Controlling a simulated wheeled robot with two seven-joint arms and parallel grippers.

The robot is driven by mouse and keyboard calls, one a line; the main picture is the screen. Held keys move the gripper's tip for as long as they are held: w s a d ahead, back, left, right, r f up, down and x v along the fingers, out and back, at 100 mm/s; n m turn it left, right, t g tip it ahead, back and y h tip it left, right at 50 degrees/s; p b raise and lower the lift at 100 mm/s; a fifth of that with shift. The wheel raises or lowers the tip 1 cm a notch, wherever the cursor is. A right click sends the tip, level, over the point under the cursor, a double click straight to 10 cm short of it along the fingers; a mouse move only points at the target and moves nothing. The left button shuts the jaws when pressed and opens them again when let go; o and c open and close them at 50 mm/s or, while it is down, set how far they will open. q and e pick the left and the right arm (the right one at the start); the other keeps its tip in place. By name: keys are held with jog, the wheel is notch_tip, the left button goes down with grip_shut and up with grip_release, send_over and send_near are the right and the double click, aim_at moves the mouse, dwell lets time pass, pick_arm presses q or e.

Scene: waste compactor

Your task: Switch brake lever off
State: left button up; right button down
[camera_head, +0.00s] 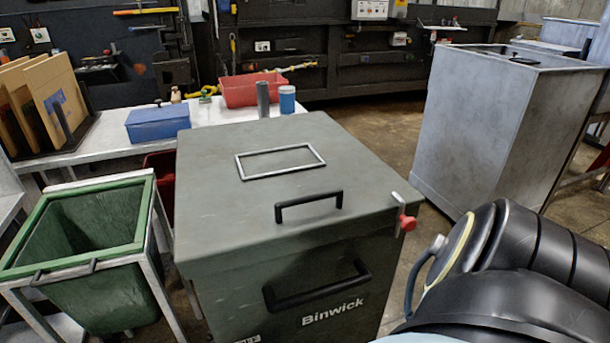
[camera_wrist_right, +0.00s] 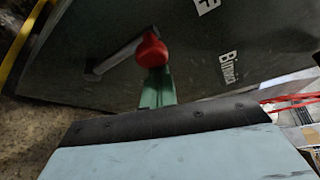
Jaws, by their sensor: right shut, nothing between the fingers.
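The brake lever is a metal bar with a red knob (camera_head: 407,222) at the top right front corner of the grey-green compactor (camera_head: 215,230), marked Binwick. In the right wrist view, the red knob (camera_wrist_right: 151,50) is near the top middle, with the metal bar (camera_wrist_right: 118,56) running down to the left from it. My right gripper (camera_wrist_right: 155,78) shows as closed green fingers pointing at the knob, empty. The fingertips overlap the knob's lower edge; I cannot tell whether they touch it. In the head view my right gripper is hidden, and my left gripper is out of view.
The compactor's lid has a black handle (camera_head: 308,204), and a second black handle (camera_head: 315,288) is on its front. A green bin (camera_head: 85,245) in a metal frame stands to the left. A tall metal container (camera_head: 490,130) stands at the back right, with open floor between.

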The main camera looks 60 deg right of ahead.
jog(key=shift+w+a, duration=0.1)
